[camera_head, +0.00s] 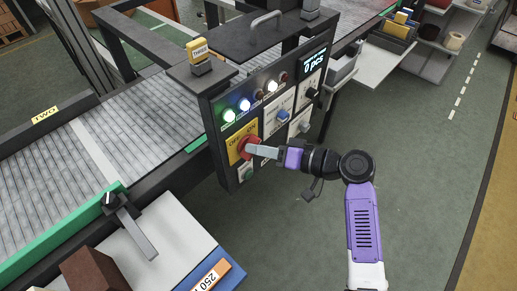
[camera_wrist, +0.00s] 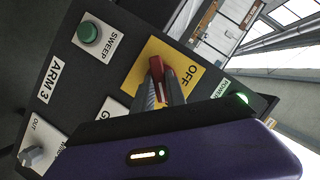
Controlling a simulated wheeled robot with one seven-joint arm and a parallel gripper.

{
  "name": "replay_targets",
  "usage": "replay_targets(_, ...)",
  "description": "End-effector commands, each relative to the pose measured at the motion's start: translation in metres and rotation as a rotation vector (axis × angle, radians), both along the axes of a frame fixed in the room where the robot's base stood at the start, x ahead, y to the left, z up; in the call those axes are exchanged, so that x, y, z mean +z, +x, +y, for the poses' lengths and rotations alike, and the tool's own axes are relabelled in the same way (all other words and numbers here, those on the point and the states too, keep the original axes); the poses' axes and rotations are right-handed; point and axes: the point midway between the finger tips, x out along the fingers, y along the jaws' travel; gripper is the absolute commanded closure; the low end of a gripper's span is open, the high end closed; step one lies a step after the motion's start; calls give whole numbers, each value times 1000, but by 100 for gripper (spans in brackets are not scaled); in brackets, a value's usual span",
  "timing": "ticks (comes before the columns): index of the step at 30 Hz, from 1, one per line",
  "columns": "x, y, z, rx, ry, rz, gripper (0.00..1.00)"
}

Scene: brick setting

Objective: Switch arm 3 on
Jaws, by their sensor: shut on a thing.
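The control panel (camera_head: 218,107) stands beside the conveyor, and its label ARM 3 (camera_wrist: 52,81) reads in the wrist view. A yellow plate (camera_head: 235,139) marked OFF and ON carries a red rotary knob (camera_head: 243,149). In the wrist view the knob (camera_wrist: 158,67) sits between my fingertips, with OFF (camera_wrist: 187,74) to its right; ON is hidden there. My gripper (camera_head: 252,150) is shut on the red knob, reaching from the right. I cannot tell clearly which word the knob points to.
A green SWEEP button (camera_wrist: 89,33) and a grey OUT knob (camera_wrist: 33,157) are near. A blue knob (camera_head: 282,116) is beside the switch. A lit green lamp (camera_head: 228,114) and a display (camera_head: 315,62) reading 0 pcs sit above. Floor right of the panel is clear.

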Motion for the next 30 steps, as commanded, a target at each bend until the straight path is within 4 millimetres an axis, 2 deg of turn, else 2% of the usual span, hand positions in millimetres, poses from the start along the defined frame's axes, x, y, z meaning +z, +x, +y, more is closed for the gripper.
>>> replay_targets(12, -2, -1, 0, 1, 3, 10, 100)
replay_targets(13, -2, -1, 0, 1, 3, 10, 78)
replay_targets(15, -2, -1, 0, 1, 3, 10, 64)
replay_targets(16, -1, -1, 0, 0, 4, 9, 62)
replay_targets(26, 0, -1, -2, -1, 3, 6, 62)
replay_targets(30, 3, -5, -15, -3, 4, 5, 62)
